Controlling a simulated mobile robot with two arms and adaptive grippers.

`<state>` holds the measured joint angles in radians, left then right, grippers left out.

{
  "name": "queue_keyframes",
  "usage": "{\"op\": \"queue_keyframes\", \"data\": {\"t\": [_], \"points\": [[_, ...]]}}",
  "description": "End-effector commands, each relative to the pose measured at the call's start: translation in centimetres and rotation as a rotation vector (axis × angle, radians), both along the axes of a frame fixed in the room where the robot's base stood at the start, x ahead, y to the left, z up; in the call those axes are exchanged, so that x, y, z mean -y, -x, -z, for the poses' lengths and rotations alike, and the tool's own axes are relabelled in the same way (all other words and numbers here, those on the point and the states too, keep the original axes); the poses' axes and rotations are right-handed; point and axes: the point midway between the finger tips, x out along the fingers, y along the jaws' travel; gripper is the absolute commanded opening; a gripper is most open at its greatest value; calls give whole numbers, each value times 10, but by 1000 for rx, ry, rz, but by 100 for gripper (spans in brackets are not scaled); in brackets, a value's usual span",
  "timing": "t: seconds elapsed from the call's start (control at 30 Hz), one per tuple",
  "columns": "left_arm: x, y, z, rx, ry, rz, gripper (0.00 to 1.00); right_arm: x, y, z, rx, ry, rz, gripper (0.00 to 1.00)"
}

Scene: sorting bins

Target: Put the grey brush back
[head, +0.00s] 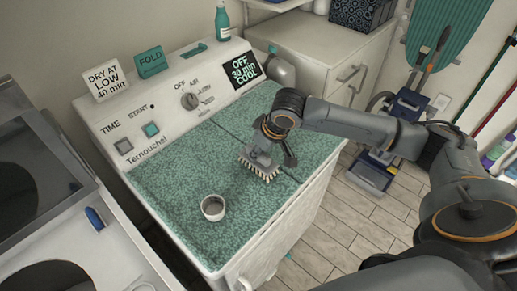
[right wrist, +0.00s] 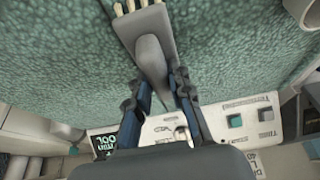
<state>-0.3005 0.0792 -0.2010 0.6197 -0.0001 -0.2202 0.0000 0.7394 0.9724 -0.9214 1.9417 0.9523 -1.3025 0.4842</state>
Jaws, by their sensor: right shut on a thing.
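The grey brush (head: 262,159) is in my right gripper (head: 274,139), over the green speckled top of the machine, with its pale bristles pointing down. I cannot tell whether the bristles touch the top. In the right wrist view, the fingers (right wrist: 160,88) of the gripper are closed about the handle of the brush (right wrist: 150,50), and its head points away from the gripper. A small round whitish cup (head: 204,216) with a dark inside stands on the green top, left of and nearer than the brush. My left gripper is not in view.
The control panel (head: 128,122) with knob and buttons runs along the back, carrying two signs (head: 152,61) and a teal bottle (head: 222,22). A second white machine (head: 90,254) stands at left. The green surface (head: 180,172) around the cup is clear.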

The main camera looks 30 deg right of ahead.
Motion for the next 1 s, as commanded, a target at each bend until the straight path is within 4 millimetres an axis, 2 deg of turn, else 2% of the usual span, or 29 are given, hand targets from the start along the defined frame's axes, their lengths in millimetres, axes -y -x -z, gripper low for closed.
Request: {"op": "queue_keyframes", "data": {"t": [0.17,0.2,0.3,0.67,0.77,1.0], "points": [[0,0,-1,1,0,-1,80,0,0,4,1,1,0,0],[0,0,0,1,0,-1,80,0,0,3,1,1,0,28],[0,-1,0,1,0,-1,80,0,0,3,1,1,0,47],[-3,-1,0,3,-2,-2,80,1,1,0,1,1,0,47],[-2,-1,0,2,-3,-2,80,2,5,-10,2,0,-1,47],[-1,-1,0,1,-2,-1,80,8,23,-57,6,2,-1,47]]}}
